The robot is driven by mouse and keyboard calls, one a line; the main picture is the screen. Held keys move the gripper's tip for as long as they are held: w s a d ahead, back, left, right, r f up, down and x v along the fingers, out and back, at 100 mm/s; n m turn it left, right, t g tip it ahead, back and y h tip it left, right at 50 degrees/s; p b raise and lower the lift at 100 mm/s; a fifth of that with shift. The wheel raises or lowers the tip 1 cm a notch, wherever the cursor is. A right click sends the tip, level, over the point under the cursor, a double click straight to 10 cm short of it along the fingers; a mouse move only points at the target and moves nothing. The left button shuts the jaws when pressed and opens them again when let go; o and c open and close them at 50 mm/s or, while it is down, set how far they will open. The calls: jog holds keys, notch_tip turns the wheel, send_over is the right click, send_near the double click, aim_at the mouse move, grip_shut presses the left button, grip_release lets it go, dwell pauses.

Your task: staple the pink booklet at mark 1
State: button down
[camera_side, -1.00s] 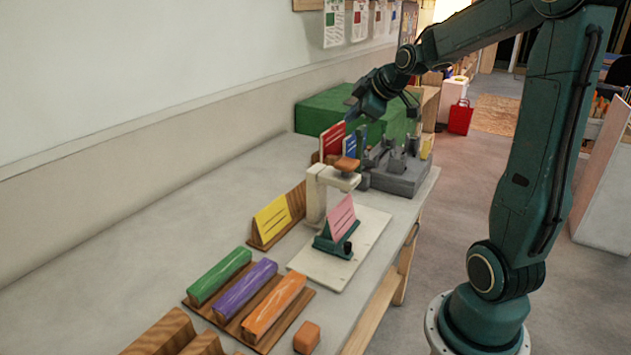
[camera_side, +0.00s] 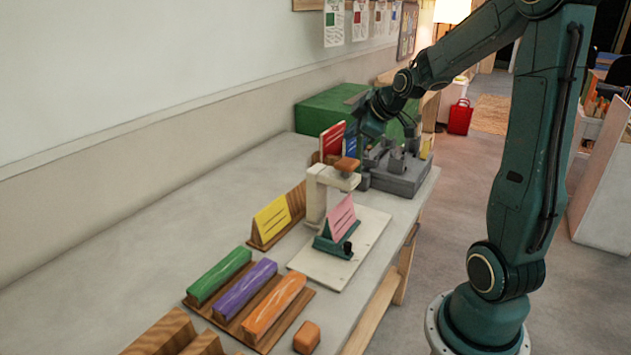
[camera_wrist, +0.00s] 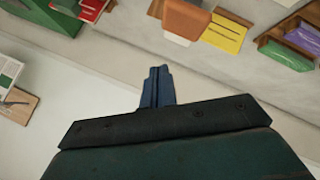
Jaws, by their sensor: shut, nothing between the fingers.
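The pink booklet (camera_side: 341,214) leans on a dark teal rest (camera_side: 336,240) on a pale board (camera_side: 318,262). A cream stapler frame (camera_side: 315,195) with an orange-brown press pad (camera_side: 347,164) stands behind it, its arm reaching over toward the booklet. In the wrist view the pad (camera_wrist: 185,20) is at the top. My gripper (camera_side: 361,150) is just behind and above the pad, apart from it as far as I can tell. Its fingers (camera_wrist: 158,85) are together and empty. I cannot make out mark 1, and the wrist view does not show the pink booklet.
A yellow booklet (camera_side: 272,218) stands on a wooden rest to the left. Green (camera_side: 219,276), purple (camera_side: 245,288) and orange (camera_side: 273,306) bars lie in front. Red (camera_side: 332,137) and blue booklets stand near my gripper, beside a grey fixture (camera_side: 400,177). The table's left side is clear.

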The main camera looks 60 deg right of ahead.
aim_at(348, 162)
jog(key=shift+f, duration=2.15)
jog(key=shift+s+f, duration=0.1)
jog(key=shift+f, duration=1.6)
dwell(2.6)
jog(key=shift+r, duration=1.65)
jog(key=shift+r, duration=0.2)
